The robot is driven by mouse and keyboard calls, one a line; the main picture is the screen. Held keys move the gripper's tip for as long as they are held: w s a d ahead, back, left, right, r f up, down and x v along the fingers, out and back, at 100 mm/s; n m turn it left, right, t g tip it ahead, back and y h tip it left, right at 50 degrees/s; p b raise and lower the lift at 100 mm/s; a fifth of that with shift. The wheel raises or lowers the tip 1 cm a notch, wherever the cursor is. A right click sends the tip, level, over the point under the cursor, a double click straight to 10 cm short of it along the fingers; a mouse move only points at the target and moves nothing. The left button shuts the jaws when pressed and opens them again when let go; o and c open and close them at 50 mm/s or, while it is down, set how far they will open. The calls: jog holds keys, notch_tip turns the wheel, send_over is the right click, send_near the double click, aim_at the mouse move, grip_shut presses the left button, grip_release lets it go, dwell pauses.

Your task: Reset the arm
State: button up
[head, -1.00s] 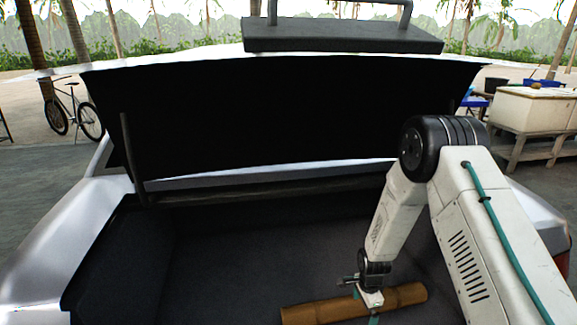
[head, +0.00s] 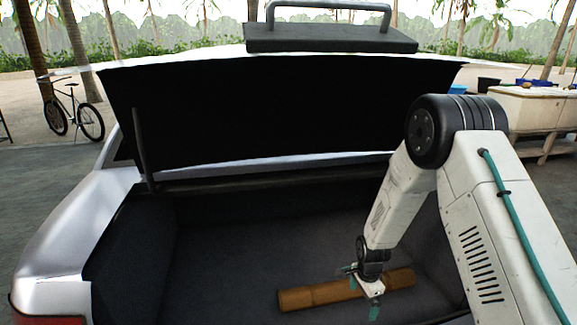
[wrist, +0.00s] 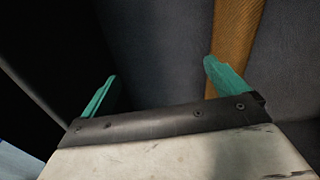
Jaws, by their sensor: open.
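My gripper (head: 362,292) hangs down into the open car trunk (head: 220,265), at the end of my white arm. In the wrist view its two green fingers (wrist: 157,82) stand wide apart with nothing between them. A brown, wooden-looking cylinder (head: 318,296) lies on the dark trunk floor, partly hidden behind my gripper in the head view. In the wrist view the cylinder (wrist: 236,40) passes beyond the right finger, outside the gap. I cannot tell whether that finger touches it.
The raised dark trunk lid (head: 270,110) stands behind the trunk opening, with a strut (head: 143,150) at its left. The light car body (head: 75,225) edges the left side. A pale counter (head: 540,108) and a bicycle (head: 72,112) are farther off. The trunk floor left of the cylinder is clear.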

jog(key=s+d+r+n, duration=0.1)
jog(key=s+r+n, duration=0.3)
jog(key=r, duration=1)
jog(key=s+d+r+n, duration=0.15)
jog(key=s+r, duration=0.35)
jog(key=r, duration=1)
jog(key=s+r+n, duration=0.4)
jog(key=s+r, duration=0.2)
jog(key=s, duration=0.7)
jog(key=s+r+n+t, duration=0.1)
jog(key=s+r+n, duration=0.4)
jog(key=s, duration=0.8)
notch_tip(320, 180, up, 2)
jog(key=shift+s+d+r, duration=0.1)
jog(key=shift+s+d, duration=0.05)
jog(key=shift+d, duration=0.25)
